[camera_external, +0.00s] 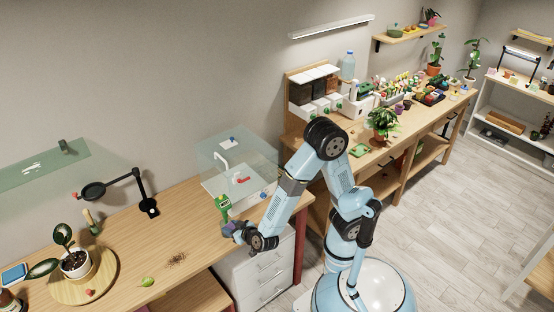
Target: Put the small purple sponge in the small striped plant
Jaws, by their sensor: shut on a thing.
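My gripper (240,232) is low over the right end of the left wooden table, at the end of my bent arm. It is shut on a small purple thing (231,226), which appears to be the sponge; the fingers partly hide it. A plant (63,237) with dark, pale-edged leaves stands in a white pot (75,265) on a round wooden board (98,284) at the far left. It looks like the striped plant, though its stripes are too small to tell. My gripper is well to the right of it.
A green object (222,204) stands just behind my gripper. A clear box (237,165) is behind that. A green leaf (147,282) and dark crumbs (176,259) lie on the otherwise mostly clear middle.

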